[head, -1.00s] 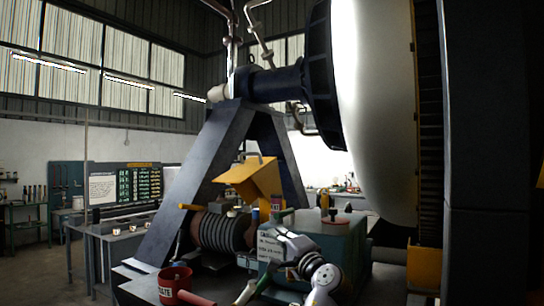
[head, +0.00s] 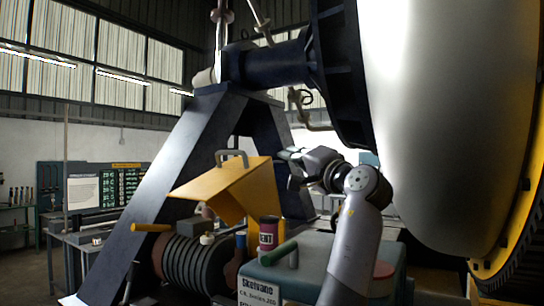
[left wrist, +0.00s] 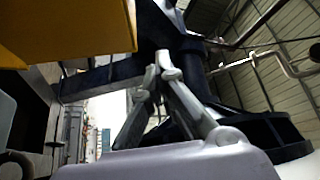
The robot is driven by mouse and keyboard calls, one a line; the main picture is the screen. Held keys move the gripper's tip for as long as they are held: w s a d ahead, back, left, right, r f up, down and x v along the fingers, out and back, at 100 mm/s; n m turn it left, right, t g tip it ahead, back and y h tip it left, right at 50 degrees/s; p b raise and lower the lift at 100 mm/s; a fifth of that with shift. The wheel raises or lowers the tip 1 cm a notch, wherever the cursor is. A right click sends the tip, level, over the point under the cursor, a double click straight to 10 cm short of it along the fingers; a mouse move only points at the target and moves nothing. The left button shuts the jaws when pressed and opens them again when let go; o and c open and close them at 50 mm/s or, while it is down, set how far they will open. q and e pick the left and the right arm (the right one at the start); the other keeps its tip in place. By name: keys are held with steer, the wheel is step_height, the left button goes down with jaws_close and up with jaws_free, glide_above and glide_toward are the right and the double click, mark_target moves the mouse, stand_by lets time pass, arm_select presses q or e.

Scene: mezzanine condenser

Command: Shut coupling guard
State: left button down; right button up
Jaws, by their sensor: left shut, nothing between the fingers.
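The coupling guard (head: 228,190) is a yellow bent-plate cover with a grey handle (head: 232,158) on top. It stands tilted up, open above the dark ribbed coupling (head: 190,262). My left gripper (head: 287,160) is just right of the guard's upper part, at about handle height; I see no clear contact. In the left wrist view, the guard (left wrist: 70,30) fills the upper left as a yellow plate. The left gripper's fingers (left wrist: 163,62) are together there, with nothing between them. My right gripper is not in view.
A green-grey housing (head: 312,262) with a labelled sign (head: 260,288) stands at front. A red can (head: 268,232) and a green-handled part (head: 278,252) are close to the guard. The dark A-frame (head: 170,180) stands behind; the large white vessel (head: 430,120) fills the right.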

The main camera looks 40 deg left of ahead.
arm_select(q)
steer(key=r+p+x, duration=0.1)
steer(key=p+x, duration=0.5)
steer(key=x, duration=0.4)
steer(key=s+f, duration=0.1)
steer(key=s, duration=0.1)
steer(key=s+f+p, duration=0.1)
steer(key=s+f, duration=0.1)
steer(key=shift+d, duration=0.1)
